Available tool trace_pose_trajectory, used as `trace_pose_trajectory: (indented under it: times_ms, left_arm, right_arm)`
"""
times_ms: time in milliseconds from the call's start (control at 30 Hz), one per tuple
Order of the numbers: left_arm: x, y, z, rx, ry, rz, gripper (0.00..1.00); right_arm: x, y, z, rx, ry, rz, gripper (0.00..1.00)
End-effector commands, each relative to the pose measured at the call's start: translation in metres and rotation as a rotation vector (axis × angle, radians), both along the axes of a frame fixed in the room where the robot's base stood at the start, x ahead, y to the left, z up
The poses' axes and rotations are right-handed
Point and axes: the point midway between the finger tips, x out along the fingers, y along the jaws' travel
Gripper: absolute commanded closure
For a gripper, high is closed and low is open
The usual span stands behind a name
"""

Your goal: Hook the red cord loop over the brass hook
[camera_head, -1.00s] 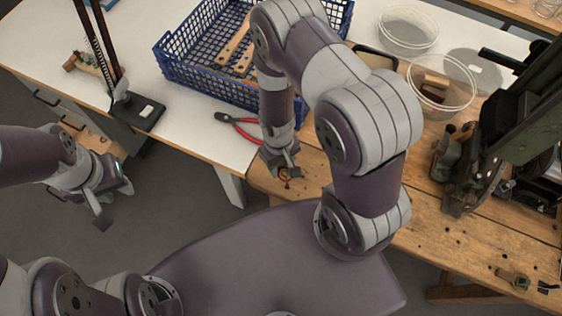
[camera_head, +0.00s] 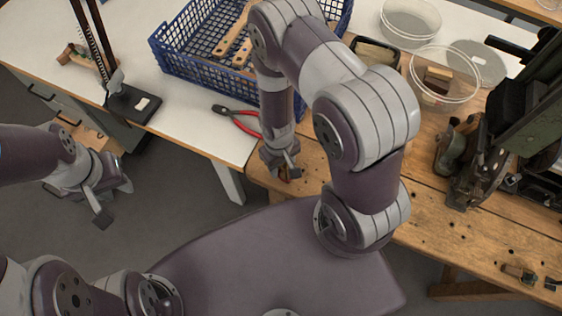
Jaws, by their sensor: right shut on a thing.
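My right gripper (camera_head: 286,168) is low at the left end of the wooden bench, near its front edge. It is shut on a small reddish-brown thing (camera_head: 294,174), mostly hidden by the fingers. I cannot tell whether this is the red cord loop. No brass hook can be made out in this view. My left gripper (camera_head: 104,214) hangs over the grey floor at the left, away from the bench. Its fingers overlap, so I cannot tell if it is open, and I see nothing in it.
Red-handled pliers (camera_head: 240,120) lie on the white table near a blue crate (camera_head: 200,72) holding wooden pieces. Clear round tubs (camera_head: 445,100) stand further right. A dark green machine (camera_head: 530,120) stands on the wooden bench (camera_head: 420,215). A black stand (camera_head: 132,104) is at the left.

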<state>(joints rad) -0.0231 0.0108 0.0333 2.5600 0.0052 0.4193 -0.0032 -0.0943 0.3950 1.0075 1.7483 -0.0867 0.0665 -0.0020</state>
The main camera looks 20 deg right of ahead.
Motion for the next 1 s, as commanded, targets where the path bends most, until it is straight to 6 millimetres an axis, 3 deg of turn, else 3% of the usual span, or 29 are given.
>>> trace_pose_trajectory:
  times_ms: [1000]
  left_arm:
    - [0.0,0.0,-0.0076,0.0,0.0,0.0,0.66]
  right_arm:
    - [-0.0002,0.0001,-0.0094,0.0,0.0,0.0,0.83]
